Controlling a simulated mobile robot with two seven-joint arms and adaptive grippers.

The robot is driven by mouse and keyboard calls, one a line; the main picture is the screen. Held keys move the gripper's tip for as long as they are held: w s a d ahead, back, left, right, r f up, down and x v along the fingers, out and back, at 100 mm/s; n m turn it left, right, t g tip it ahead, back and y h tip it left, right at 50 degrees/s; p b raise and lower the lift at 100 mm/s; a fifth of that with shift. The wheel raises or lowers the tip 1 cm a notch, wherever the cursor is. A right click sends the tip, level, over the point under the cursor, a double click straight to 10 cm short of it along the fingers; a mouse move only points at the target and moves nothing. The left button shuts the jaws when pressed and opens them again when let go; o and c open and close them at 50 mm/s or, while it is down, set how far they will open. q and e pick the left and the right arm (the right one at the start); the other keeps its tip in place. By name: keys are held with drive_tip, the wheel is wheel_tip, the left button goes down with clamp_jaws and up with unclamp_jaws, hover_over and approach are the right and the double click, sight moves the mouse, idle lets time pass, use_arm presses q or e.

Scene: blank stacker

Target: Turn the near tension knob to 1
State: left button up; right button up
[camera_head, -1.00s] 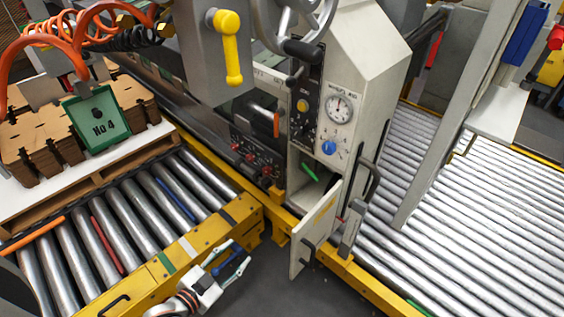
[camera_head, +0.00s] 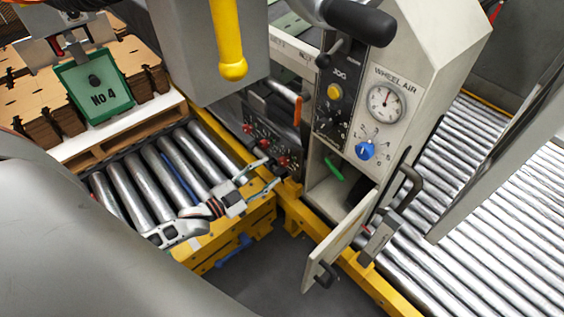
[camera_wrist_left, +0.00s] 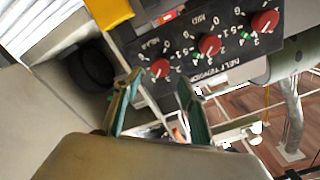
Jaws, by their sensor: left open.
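A dark belt tension panel (camera_wrist_left: 218,48) carries three red knobs in a row; it also shows in the head view (camera_head: 255,136). The near tension knob (camera_wrist_left: 160,67) is the leftmost in the wrist view, where the lettering is upside down. In the head view it is the lowest right red knob (camera_head: 283,161). I cannot make out its setting. My left gripper (camera_head: 268,174) is open, its fingertips just short of the near knob. In the wrist view the knob shows beyond the gap between the fingers (camera_wrist_left: 159,82). My right gripper is not in view.
A cabinet with a gauge (camera_head: 384,104), a blue knob (camera_head: 365,151) and an open door (camera_head: 342,240) stands right of the panel. An orange-handled lever (camera_head: 297,111) rises beside the panel. A yellow handle (camera_head: 229,45) hangs above. Rollers (camera_head: 125,195) lie below left.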

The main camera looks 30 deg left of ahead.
sight(281, 163)
use_arm(q)
drive_tip(key=shift+x, duration=2.75)
drive_tip(key=c, duration=1.1)
